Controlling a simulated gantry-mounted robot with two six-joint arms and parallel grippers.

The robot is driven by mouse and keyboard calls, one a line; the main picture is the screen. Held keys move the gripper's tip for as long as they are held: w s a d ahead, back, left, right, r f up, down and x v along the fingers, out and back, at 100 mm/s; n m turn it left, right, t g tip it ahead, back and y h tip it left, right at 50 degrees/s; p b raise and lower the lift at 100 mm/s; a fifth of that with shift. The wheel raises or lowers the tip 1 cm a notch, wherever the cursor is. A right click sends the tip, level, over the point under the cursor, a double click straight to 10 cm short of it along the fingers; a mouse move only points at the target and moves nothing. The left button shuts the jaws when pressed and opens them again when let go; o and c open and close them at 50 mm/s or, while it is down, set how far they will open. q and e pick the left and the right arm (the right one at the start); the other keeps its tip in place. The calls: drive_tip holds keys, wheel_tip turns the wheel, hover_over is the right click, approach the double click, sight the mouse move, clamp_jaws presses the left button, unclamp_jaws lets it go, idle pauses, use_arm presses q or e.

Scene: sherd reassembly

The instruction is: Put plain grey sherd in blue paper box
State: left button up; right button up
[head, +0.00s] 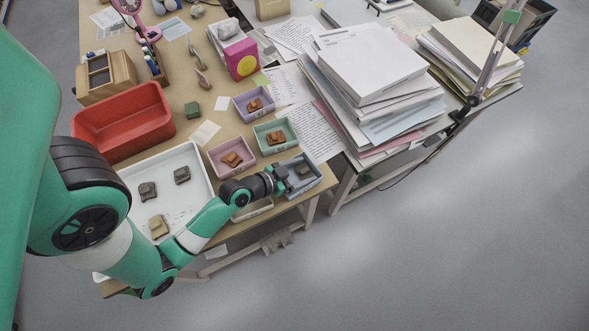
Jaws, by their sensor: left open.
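The blue paper box (317,179) stands at the near right corner of the wooden table. A dark grey sherd (303,171) appears to lie inside it; its surface marking is too small to tell. My left gripper (286,179) is open at the left side of the blue box, with its fingers over the box edge and close to that sherd. The white tray (197,158) holds two dark grey sherds (148,191) (182,175) and a tan sherd (158,226). My right gripper is not in view.
A red bin (110,143) stands behind the white tray. Tall paper stacks (365,70) stand to the right. Open floor lies at the near right.

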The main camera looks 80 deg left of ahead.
use_arm(q)
drive_tip(key=v, duration=1)
drive_tip(key=shift+s+a+p, duration=0.1)
drive_tip(key=shift+s+p, duration=0.2)
drive_tip(key=shift+p, duration=0.05)
drive_tip(key=shift+s+d+r, duration=0.3)
drive_tip(key=shift+s+r, duration=0.1)
drive_tip(key=shift+s, duration=0.1)
drive_tip(key=shift+w, duration=0.1)
drive_tip(key=w+a+r+m+t, duration=0.2)
drive_tip(key=w+a+r, duration=0.2)
drive_tip(key=w+r, duration=0.3)
drive_tip(key=w+d+r+m+t+h, duration=0.1)
drive_tip(key=w+r+t, duration=0.2)
drive_tip(key=w+r, duration=0.6)
drive_tip(key=w+d+r+m+t+h, duration=0.1)
drive_tip(key=w+d+r+m+t, duration=0.15)
drive_tip(key=w+r, duration=0.7)
drive_tip(key=s+d+r+t+h, duration=0.1)
drive_tip(key=d+r, duration=0.3)
drive_tip(key=r, duration=0.7)
drive_tip(key=s+d+r+n+t+h, duration=0.1)
drive_tip(key=s+d+r+t, duration=0.3)
drive_tip(key=r, duration=0.7)
drive_tip(key=s+d+r+t+h, duration=0.2)
drive_tip(key=d+r, duration=0.4)
drive_tip(key=r, duration=0.6)
drive_tip(key=shift+s+n+t, duration=0.15)
drive_tip(key=shift+n+t, duration=0.2)
drive_tip(key=shift+t, duration=0.1)
